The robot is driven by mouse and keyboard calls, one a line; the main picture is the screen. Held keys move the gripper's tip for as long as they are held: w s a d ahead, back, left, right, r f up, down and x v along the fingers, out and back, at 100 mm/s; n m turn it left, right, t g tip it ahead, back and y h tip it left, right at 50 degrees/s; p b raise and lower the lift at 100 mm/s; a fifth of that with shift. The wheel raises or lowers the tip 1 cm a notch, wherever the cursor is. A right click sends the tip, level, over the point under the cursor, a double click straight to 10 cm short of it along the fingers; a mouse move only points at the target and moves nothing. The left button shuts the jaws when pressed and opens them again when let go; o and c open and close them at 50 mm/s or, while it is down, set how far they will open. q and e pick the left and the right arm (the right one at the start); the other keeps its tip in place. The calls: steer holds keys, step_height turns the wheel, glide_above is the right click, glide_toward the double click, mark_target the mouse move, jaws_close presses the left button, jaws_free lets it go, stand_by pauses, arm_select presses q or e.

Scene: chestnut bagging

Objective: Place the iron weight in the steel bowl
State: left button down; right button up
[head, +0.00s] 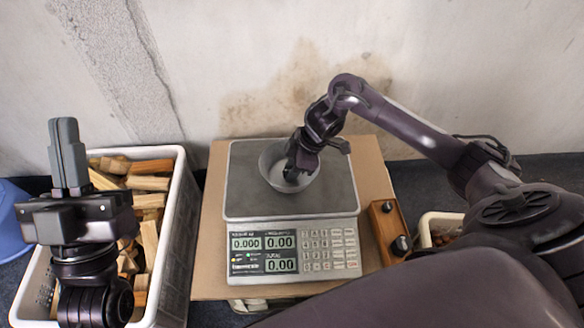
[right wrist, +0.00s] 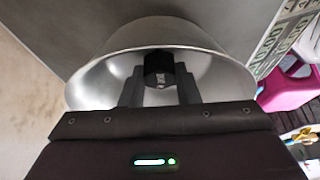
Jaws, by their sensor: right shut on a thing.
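The steel bowl (head: 272,161) sits on the scale's plate, and it fills much of the right wrist view (right wrist: 100,82). My right gripper (head: 293,173) reaches down into the bowl. It is shut on the dark iron weight (right wrist: 160,70), which shows between its fingertips inside the bowl's rim. In the head view the weight is hidden by the gripper. I cannot tell whether the weight touches the bowl's bottom. My left gripper (head: 67,155) is away at the left with its fingers together, pointing up and empty.
The scale (head: 240,205) shows 0.000 and stands on a cardboard-coloured board (head: 212,230). A wooden block with dark-knobbed weights (head: 388,232) is at its right. A white crate of wood pieces (head: 182,200) is at the left, and a smaller basket (head: 424,238) at the right.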

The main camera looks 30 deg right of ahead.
steer(key=o, duration=1.1)
steer(key=shift+f, duration=0.1)
